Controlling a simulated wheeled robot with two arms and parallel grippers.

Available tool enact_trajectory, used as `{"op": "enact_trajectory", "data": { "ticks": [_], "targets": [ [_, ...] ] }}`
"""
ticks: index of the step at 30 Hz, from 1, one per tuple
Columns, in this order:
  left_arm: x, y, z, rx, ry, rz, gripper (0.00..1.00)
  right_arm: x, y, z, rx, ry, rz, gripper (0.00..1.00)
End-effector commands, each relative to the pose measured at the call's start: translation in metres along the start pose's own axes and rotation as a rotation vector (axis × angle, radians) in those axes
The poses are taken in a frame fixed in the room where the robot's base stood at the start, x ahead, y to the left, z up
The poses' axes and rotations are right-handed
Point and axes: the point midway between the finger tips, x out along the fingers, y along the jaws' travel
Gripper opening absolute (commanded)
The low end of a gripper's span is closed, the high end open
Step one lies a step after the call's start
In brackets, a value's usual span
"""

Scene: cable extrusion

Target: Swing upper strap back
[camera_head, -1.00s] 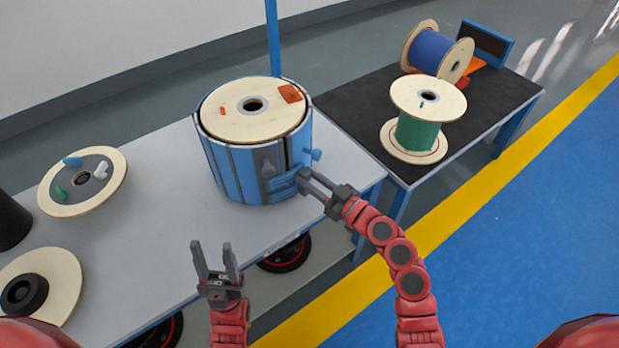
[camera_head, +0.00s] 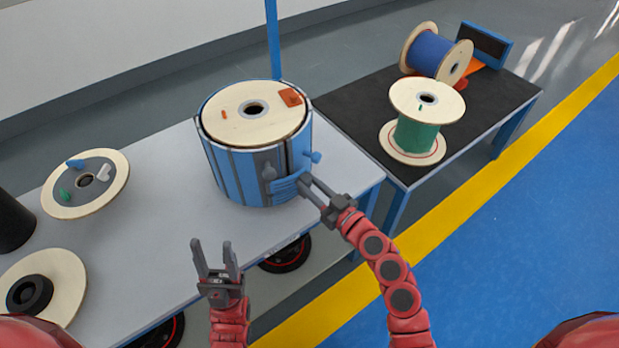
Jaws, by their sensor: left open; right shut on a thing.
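A blue slatted drum (camera_head: 230,174) stands on the grey table, with a wooden reel (camera_head: 254,111) inside its top. A blue strap (camera_head: 284,186) with a grey latch piece sits low on the drum's front right side. My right gripper (camera_head: 304,184) is shut at the right end of this strap; its fingertips partly hide the spot. A blue knob (camera_head: 314,157) sticks out above it on the drum's right side. I cannot tell clearly which strap is the upper one.
A flat reel (camera_head: 85,183) with small coloured pieces and another wooden disc (camera_head: 45,285) lie on the left of the grey table (camera_head: 165,225). A black-topped bench (camera_head: 360,108) at right carries a green spool (camera_head: 417,133) and a blue spool (camera_head: 430,50). A blue post (camera_head: 273,40) rises behind the drum.

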Motion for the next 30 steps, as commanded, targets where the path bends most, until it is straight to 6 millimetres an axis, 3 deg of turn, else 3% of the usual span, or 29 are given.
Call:
{"op": "enact_trajectory", "data": {
  "ticks": [18,27,30],
  "targets": [
    [0.119,-0.006,-0.02,0.0,0.0,0.0,0.5,-0.032,-0.048,-0.008,0.008,-0.008,0.545,0.0],
    [0.151,-0.007,-0.025,0.0,0.0,0.0,0.5,-0.037,-0.072,-0.004,0.006,-0.005,0.808,0.0],
    [0.157,-0.008,-0.026,0.0,0.0,0.0,0.5,-0.039,-0.079,-0.003,0.0,-0.003,0.817,0.0]
  ]
}}
